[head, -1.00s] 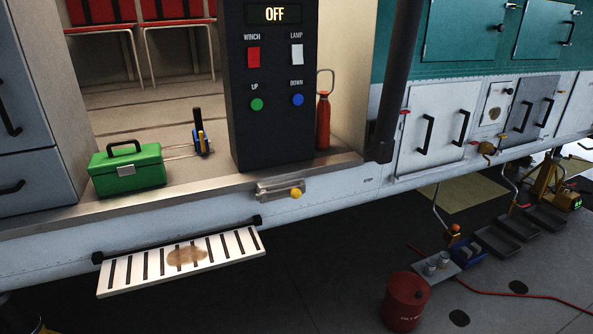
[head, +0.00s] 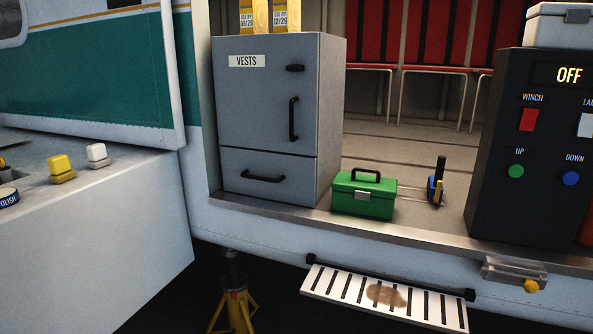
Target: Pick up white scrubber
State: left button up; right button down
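Neither of my grippers shows in the head view.
A polish tin (head: 8,197) sits at the left edge of the grey surface (head: 110,230). A vests cabinet (head: 265,130), green toolbox (head: 364,198) and black control panel (head: 525,150) stand in the doorway. A slatted step (head: 340,288) juts out below. A yellow jack stand (head: 238,310) stands underneath.

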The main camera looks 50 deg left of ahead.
aim_at(98, 153)
jog(key=u, duration=2.85)
jog(key=i+l+u, duration=0.15)
jog(key=i, duration=0.15)
jog(key=i+l+u, duration=0.15)
jog(key=i, duration=0.2)
